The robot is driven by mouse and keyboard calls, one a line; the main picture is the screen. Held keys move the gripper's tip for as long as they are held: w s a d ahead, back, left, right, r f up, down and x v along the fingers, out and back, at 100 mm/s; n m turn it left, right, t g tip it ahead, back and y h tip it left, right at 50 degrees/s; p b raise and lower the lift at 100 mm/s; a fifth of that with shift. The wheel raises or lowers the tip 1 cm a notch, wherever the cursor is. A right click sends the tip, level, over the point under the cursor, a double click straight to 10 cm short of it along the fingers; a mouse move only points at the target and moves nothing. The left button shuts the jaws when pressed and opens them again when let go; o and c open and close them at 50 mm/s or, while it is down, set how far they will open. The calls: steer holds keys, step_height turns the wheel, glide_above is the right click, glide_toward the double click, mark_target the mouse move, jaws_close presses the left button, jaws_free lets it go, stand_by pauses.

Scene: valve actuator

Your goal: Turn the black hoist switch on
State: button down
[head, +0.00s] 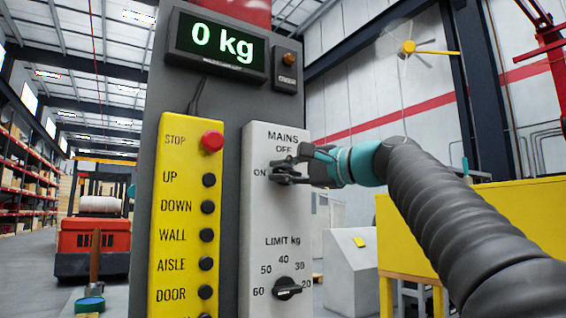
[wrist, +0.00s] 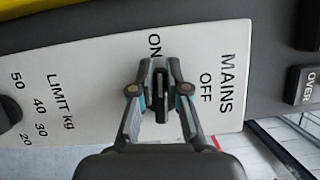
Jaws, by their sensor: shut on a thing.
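The black switch (wrist: 161,88) sits on the white panel (head: 260,214) under the word MAINS, with OFF above it and ON to its left in the head view. My gripper (wrist: 161,76) is shut on the switch, one finger on each side of its grip. In the wrist view the grip is long and upright in the picture and looks in line with the ON label. In the head view my gripper (head: 284,170) comes from the right and its fingers hide most of the switch.
A black LIMIT kg knob (head: 288,288) is lower on the same panel. A yellow button box (head: 186,220) with a red STOP button (head: 212,141) stands close on the left. A display (head: 218,45) above reads 0 kg.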

steer(key=shift+w+d+f+n, duration=0.1)
steer(key=shift+w+f+n, duration=0.1)
steer(key=shift+n, duration=0.2)
steer(key=c, duration=1.2)
jaws_free()
steer(key=shift+o, duration=0.2)
steer(key=shift+w, duration=0.15)
steer(key=shift+s+d+r, duration=0.1)
steer(key=shift+s+d, duration=0.1)
steer(key=shift+s, duration=0.05)
steer(key=v, duration=1.1)
steer(key=shift+s+d, duration=0.15)
steer(key=shift+d, duration=0.05)
steer(key=shift+r, duration=0.1)
